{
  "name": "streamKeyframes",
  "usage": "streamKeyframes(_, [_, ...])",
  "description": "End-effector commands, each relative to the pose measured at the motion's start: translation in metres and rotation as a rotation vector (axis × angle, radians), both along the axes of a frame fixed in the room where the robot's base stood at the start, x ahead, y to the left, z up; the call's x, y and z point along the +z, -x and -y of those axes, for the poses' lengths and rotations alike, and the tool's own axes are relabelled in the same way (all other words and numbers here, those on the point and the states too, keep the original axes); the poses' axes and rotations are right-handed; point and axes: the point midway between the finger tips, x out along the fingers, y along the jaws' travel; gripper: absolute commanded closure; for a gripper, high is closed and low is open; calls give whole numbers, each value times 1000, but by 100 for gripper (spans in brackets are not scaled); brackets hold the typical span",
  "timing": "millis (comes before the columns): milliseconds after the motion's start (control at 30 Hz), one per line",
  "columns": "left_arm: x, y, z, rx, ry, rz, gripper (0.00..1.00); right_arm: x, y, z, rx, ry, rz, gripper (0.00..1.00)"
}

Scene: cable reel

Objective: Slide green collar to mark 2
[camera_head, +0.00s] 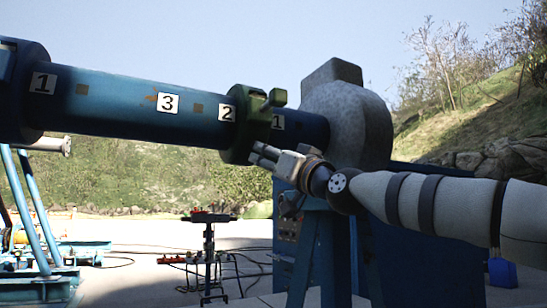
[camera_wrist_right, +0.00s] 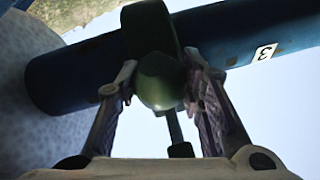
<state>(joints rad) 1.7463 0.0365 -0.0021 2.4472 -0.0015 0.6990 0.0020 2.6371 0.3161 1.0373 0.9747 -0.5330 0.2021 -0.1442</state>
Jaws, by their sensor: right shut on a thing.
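The green collar (camera_head: 243,125) sits around the blue tube (camera_head: 120,98). The plate with mark 2 (camera_head: 226,113) is just left of the collar, close to its left edge. A plate with mark 1 (camera_head: 278,122) is just right of it. My right gripper (camera_head: 262,152) is at the collar's lower right side. In the right wrist view its two fingers are shut on a rounded green handle (camera_wrist_right: 160,80) of the collar, one finger on each side. My left gripper is not in view.
A grey rounded housing (camera_head: 345,115) closes the tube's right end, with a blue cabinet (camera_head: 430,225) below. A dark stand (camera_head: 209,250) is on the ground behind.

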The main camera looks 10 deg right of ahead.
Motion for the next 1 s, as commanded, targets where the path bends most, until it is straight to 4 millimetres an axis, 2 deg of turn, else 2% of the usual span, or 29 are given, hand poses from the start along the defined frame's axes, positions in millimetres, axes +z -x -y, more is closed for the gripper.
streamKeyframes(333, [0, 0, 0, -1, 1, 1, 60, 2, 0, 1, -2, -4, 4, 100])
streamKeyframes(367, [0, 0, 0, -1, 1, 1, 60, 2, 0, 1, -2, -4, 4, 63])
streamKeyframes(433, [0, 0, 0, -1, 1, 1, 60, 2, 0, 1, -1, -4, 3, 47])
streamKeyframes(467, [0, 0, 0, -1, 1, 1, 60, 2, 0, 1, -1, -4, 3, 45])
streamKeyframes(767, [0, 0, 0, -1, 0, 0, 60, 1, 1, 1, -2, -2, 3, 45])
streamKeyframes(867, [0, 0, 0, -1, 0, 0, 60, -1, 8, 4, 0, 0, 5, 45])
streamKeyframes(1000, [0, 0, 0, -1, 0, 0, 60, -11, 28, 16, -3, -3, 1, 45])
